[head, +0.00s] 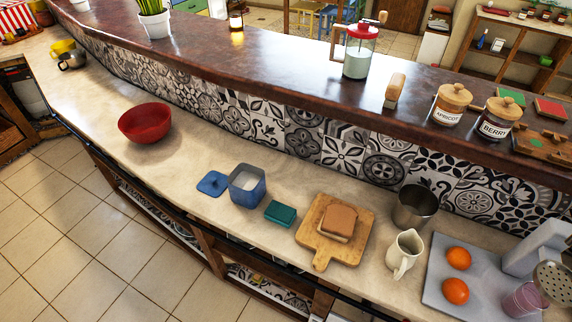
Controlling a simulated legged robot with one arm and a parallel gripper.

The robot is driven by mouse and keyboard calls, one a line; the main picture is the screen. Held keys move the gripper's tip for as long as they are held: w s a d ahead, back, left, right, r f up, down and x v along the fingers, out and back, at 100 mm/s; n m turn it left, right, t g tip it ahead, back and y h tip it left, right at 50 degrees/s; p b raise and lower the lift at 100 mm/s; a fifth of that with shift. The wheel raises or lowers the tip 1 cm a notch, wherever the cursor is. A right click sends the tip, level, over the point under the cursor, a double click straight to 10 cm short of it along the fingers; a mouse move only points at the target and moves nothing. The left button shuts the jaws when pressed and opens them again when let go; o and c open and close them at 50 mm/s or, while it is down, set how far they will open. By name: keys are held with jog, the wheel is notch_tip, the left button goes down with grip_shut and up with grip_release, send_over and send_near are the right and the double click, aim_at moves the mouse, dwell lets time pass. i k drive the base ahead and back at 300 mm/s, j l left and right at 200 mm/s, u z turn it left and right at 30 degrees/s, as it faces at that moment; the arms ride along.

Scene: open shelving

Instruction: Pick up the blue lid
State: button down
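The blue lid (212,183) lies flat on the pale counter, with a small knob on top. It is just left of an open blue square canister (247,187) with white contents. The lid and canister are close together, and I cannot tell if they touch. My gripper is not in view.
A teal box (280,213) and a wooden board (328,248) with bread (338,222) are right of the canister. A red bowl (145,123) stands to the left, with bare counter between. The tiled wall and raised dark bar (290,75) run behind. The counter's front edge is close to the lid.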

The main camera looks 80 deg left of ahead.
aim_at(213, 184)
jog(key=u, duration=3.05)
